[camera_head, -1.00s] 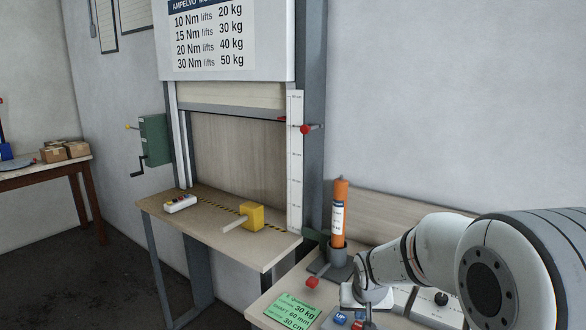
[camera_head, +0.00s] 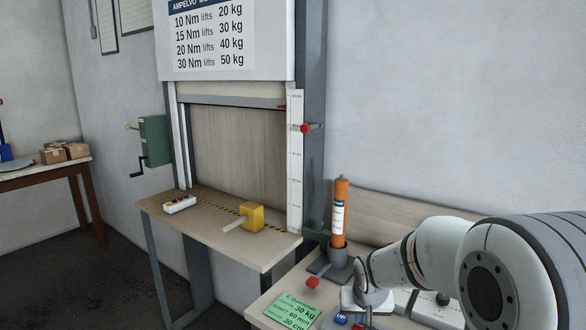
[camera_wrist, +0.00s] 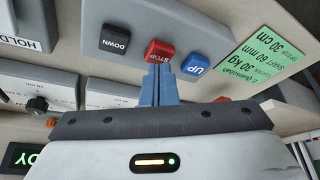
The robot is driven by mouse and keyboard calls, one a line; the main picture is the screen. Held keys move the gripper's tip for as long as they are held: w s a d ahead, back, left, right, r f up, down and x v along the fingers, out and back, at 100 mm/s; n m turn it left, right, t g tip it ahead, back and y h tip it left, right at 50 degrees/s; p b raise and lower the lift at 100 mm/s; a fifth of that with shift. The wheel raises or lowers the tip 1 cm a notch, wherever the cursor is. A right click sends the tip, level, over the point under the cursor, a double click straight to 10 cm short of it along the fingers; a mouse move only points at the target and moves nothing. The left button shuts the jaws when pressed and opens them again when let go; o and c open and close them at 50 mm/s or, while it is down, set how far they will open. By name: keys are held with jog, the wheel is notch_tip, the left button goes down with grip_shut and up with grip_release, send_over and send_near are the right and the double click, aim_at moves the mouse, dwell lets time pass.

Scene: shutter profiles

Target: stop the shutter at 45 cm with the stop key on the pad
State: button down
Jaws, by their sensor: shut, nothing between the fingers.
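The cream slatted shutter (camera_head: 228,90) is mostly up, with the wood panel behind it exposed. The red pointer (camera_head: 281,107) on its bottom bar is near the top of the white scale (camera_head: 294,165); I cannot read the height there. The pad (camera_wrist: 97,65) holds a black DOWN key (camera_wrist: 116,39), a red STOP key (camera_wrist: 161,50) and a blue UP key (camera_wrist: 196,63). My gripper (camera_wrist: 157,68) is shut and empty, its blue fingertips at the STOP key's near edge. I cannot tell whether they touch it. The arm partly hides the pad in the head view.
A green card (camera_head: 293,310) lies left of the pad. An orange tube (camera_head: 340,210) stands in a grey holder behind it. A yellow block with a handle (camera_head: 251,216) and a small button box (camera_head: 180,204) lie on the shutter's bench.

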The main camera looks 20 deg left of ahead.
notch_tip(320, 180, up, 7)
jog(key=p, duration=0.4)
jog(key=shift+r, duration=0.15)
jog(key=s+d+r, duration=0.2)
jog(key=s+d, duration=0.3)
jog(key=s, duration=0.3)
jog(key=s+d+r+m+g, duration=0.1)
jog(key=s+d, duration=0.4)
jog(key=s, duration=0.4)
jog(key=s+d+r+m, duration=0.1)
jog(key=s+d+r, duration=0.1)
jog(key=s+d, duration=0.3)
jog(key=s, duration=0.4)
jog(key=shift+d+r+g+h, duration=0.3)
jog(key=shift+r+g+h, duration=0.05)
jog(key=shift+g+h, duration=0.05)
jog(key=c, duration=2.1)
grip_release()
jog(key=shift+s, duration=0.1)
dwell(0.4)
